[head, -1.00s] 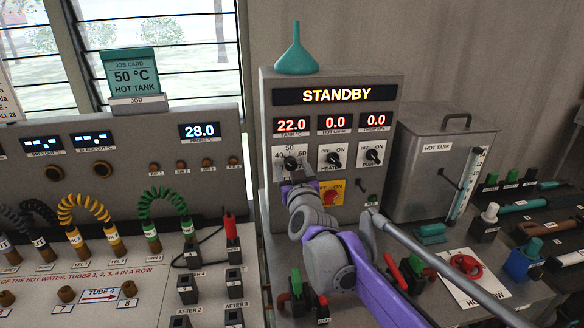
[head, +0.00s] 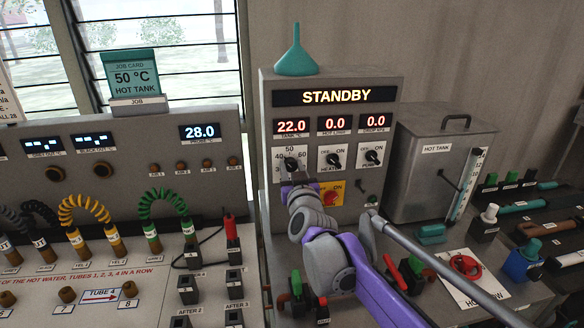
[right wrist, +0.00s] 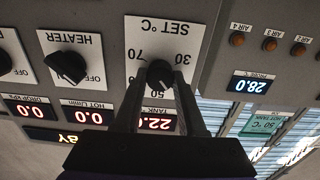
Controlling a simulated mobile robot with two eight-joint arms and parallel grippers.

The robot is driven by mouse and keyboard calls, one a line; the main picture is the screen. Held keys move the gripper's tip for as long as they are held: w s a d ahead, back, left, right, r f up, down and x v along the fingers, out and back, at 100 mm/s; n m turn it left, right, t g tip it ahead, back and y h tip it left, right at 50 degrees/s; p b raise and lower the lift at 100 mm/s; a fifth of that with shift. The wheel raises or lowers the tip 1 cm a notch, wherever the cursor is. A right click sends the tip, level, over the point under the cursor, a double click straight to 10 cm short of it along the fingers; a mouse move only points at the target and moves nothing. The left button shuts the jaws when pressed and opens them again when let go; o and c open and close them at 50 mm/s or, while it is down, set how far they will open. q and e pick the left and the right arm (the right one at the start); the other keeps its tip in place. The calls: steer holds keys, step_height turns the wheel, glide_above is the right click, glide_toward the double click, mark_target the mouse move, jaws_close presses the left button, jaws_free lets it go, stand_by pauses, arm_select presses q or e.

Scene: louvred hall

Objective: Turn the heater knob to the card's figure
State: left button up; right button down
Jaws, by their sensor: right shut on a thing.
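The job card (head: 135,80) reads 50 °C, hot tank. The set-temperature knob (right wrist: 160,73) is a dark knob on a white plate marked SET °C, on the front of the grey heater cabinet (head: 388,190). In the right wrist view the plate is upside down, with 30, 50 and 70 readable. My right gripper (right wrist: 160,80) is shut on this knob, one finger on each side. In the head view the knob (head: 291,164) shows just above my gripper (head: 293,178); I cannot read its pointer exactly. My left gripper is not in view.
The cabinet's display (head: 336,96) says STANDBY and the tank readout (head: 291,125) shows 22.0. The HEATER switch (head: 333,160) and another switch (head: 372,156) sit right of the knob. A teal funnel (head: 296,55) stands on top. The hot tank (head: 440,170) is to the right.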

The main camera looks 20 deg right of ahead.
steer(key=m+p, duration=0.2)
steer(key=m, duration=0.1)
steer(key=shift+r+m, duration=0.1)
steer(key=shift+m, duration=0.3)
steer(key=shift+m+p, duration=0.85)
steer(key=shift+m, duration=1.05)
steer(key=shift+d, duration=0.1)
steer(key=c, duration=0.5)
jaws_free()
steer(key=shift+s, duration=0.15)
steer(key=v, duration=1)
steer(key=shift+s, duration=0.3)
